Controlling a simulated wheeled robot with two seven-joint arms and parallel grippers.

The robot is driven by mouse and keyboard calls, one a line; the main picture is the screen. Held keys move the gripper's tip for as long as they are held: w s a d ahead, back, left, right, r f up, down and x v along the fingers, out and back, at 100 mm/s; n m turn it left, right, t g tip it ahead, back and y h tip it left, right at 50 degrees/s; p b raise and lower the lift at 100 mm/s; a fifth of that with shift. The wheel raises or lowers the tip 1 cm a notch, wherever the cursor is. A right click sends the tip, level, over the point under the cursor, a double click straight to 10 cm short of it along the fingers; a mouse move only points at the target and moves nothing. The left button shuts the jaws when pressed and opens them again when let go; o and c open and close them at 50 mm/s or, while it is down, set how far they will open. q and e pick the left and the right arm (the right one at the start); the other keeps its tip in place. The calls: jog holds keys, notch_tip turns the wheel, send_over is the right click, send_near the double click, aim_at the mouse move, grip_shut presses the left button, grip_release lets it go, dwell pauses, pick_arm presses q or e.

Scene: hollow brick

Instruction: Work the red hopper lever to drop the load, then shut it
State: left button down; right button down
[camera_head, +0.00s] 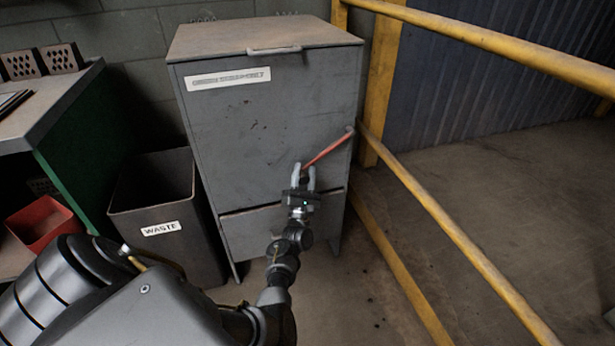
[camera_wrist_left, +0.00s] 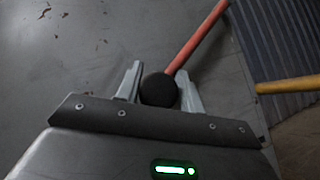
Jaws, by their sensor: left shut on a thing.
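The grey hopper (camera_head: 255,125) stands against the back wall, with a lid on top and a seam low on its front. The red lever (camera_head: 328,149) runs from a pivot at the hopper's right edge down and left to my left gripper (camera_head: 304,172). In the left wrist view the lever's red rod (camera_wrist_left: 200,38) ends in a black ball knob (camera_wrist_left: 158,90). My left gripper's two fingers (camera_wrist_left: 160,88) are on either side of this knob, shut on it. My right gripper is not in view.
A waste bin (camera_head: 160,215) stands left of the hopper. A green bench (camera_head: 65,140) with a red bin (camera_head: 42,222) is further left. Yellow rails (camera_head: 440,215) run close along the hopper's right side. The floor beyond the rails is clear.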

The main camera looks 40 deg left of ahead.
pick_arm(q)
jog(key=shift+a+r+y, duration=0.3)
jog(key=shift+r, duration=0.1)
jog(key=c, duration=1.2)
grip_release()
jog(key=shift+c, duration=0.2)
jog(key=shift+o, duration=1.2)
jog(key=shift+f, duration=0.1)
jog(key=shift+d+f, duration=0.1)
jog(key=shift+d, duration=0.1)
jog(key=shift+s+d+f, duration=0.15)
jog(key=shift+s+f, duration=0.05)
jog(key=shift+f, duration=0.15)
jog(key=v, duration=1)
jog(key=shift+s+r, duration=0.1)
jog(key=shift+r, duration=0.05)
